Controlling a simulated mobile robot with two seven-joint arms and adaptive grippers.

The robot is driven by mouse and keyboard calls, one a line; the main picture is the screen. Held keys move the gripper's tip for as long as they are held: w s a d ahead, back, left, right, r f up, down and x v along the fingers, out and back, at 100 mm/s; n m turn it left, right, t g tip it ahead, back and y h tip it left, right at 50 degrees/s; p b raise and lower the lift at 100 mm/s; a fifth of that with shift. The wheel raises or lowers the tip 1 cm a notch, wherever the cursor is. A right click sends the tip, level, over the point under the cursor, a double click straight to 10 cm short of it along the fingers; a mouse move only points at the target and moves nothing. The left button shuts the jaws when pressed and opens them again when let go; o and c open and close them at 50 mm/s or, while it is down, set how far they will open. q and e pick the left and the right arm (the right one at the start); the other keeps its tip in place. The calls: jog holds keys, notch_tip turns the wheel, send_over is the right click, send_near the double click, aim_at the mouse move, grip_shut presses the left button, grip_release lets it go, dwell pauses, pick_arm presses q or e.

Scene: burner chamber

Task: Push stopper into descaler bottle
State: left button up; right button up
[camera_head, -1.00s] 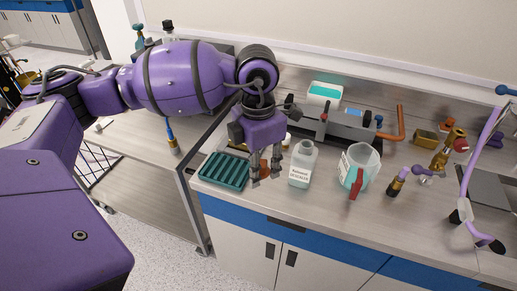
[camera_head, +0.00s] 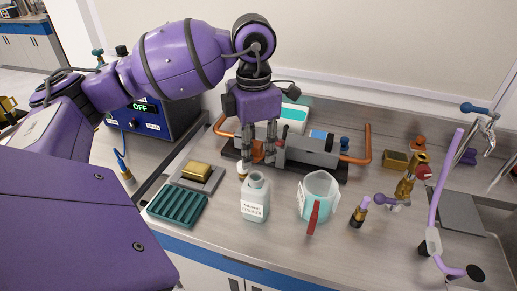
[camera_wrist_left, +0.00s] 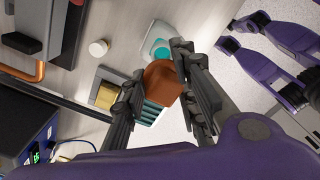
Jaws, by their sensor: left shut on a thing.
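My left gripper (camera_head: 259,160) points down, shut on an orange-brown stopper (camera_head: 257,150). In the left wrist view the stopper (camera_wrist_left: 161,82) sits between the two fingers (camera_wrist_left: 163,98). The descaler bottle (camera_head: 255,198), translucent white with a printed label, stands upright and open on the counter. In the head view the stopper appears above and beyond the bottle mouth, apart from it. In the wrist view the bottle (camera_wrist_left: 160,42) is partly hidden behind the stopper and a finger. Purple arm parts at the wrist view's upper right may include my right gripper, too unclear to judge.
A jug with a red handle (camera_head: 318,195) stands right of the bottle. A small white cap (camera_wrist_left: 98,47) is near. A grey device with copper pipes (camera_head: 310,150) stands behind.

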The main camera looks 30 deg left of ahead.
aim_at(255, 162)
pick_arm(q)
jog(key=shift+w+d+f, duration=0.1)
jog(key=shift+f, duration=0.65)
jog(key=shift+f+b, duration=0.65)
jog(key=shift+f, duration=1.15)
pick_arm(e)
jog(key=shift+s+d+f, duration=0.15)
jog(key=shift+s+f, duration=0.05)
jog(key=shift+f, duration=0.25)
jog(key=shift+s+d+f, duration=0.15)
jog(key=shift+f, duration=0.3)
jog(key=shift+s+d+f, duration=0.1)
jog(key=shift+s, duration=0.35)
pick_arm(q)
jog(key=shift+f+b, duration=0.35)
jog(key=shift+f, duration=0.05)
pick_arm(e)
jog(key=shift+w+f, duration=0.15)
